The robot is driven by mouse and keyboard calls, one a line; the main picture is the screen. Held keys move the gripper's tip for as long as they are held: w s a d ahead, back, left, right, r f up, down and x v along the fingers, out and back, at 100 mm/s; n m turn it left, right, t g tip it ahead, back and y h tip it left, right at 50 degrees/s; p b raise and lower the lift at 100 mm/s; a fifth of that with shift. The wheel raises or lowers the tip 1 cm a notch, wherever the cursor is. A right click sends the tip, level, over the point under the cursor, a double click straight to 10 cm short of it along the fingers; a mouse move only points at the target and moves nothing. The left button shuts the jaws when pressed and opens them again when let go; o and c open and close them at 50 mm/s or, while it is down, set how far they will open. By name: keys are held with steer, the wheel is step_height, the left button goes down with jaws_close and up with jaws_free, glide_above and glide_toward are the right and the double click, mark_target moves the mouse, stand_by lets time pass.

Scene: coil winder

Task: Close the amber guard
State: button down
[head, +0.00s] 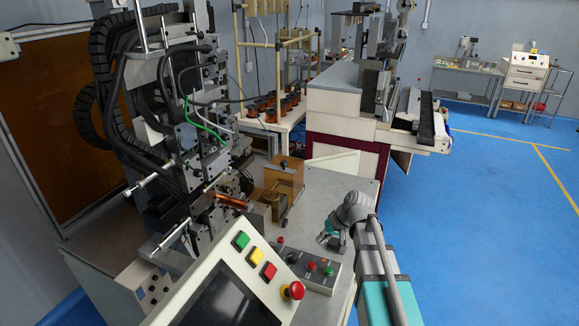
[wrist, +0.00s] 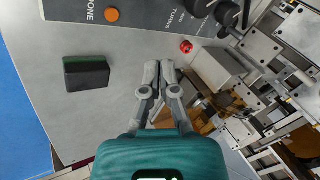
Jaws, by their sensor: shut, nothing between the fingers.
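Two amber-brown panels show in the head view, and I cannot tell for sure which is the guard. A large dark amber panel (head: 70,120) in a pale frame stands upright at the far left, behind the winder. A small amber-brown panel (head: 284,177) stands upright on the winder's grey table, beyond my gripper. My gripper (head: 324,238) is low over that table, right of the winding head and apart from both panels. In the wrist view its fingers (wrist: 158,72) are together and empty. An amber-brown patch shows partly behind them.
A console with coloured buttons and a red stop knob (head: 292,291) stands in front. A small button box (head: 311,266) lies close to my gripper. The winding head (head: 190,130) with cables is at left. A dark block (wrist: 86,73) sits on the grey surface. Blue floor is clear at right.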

steer(key=w+r+m+t+y+b, duration=0.1)
steer(key=w+r+t+y+b, duration=0.1)
steer(key=w, duration=0.9)
steer(key=w+r+m+t+y+b, duration=0.1)
steer(key=w+r+t+y+b, duration=0.2)
steer(key=w, duration=0.8)
steer(key=w+a+r+m+t+y+b, duration=0.1)
steer(key=w+r+t+y+b, duration=0.2)
steer(key=w, duration=0.8)
steer(key=shift+w+r+y+b, duration=0.2)
steer(key=shift+y+b, duration=0.25)
steer(key=shift+y, duration=0.75)
steer(key=shift+a, duration=0.1)
steer(key=r+p, duration=0.1)
glide_above(289, 167)
steer(key=w+d, duration=0.1)
steer(key=w, duration=0.3)
steer(key=shift+s, duration=0.25)
steer(key=shift+s+a+f+b, duration=0.1)
steer(key=shift+s+f+b, duration=0.15)
steer(key=shift+s, duration=0.35)
steer(key=shift+s+a+f+b, duration=0.1)
steer(key=shift+s+f+b, duration=0.1)
steer(key=shift+s, duration=0.4)
steer(key=shift+s+a+f, duration=0.15)
steer(key=shift+s+f, duration=0.05)
steer(key=shift+s, duration=0.55)
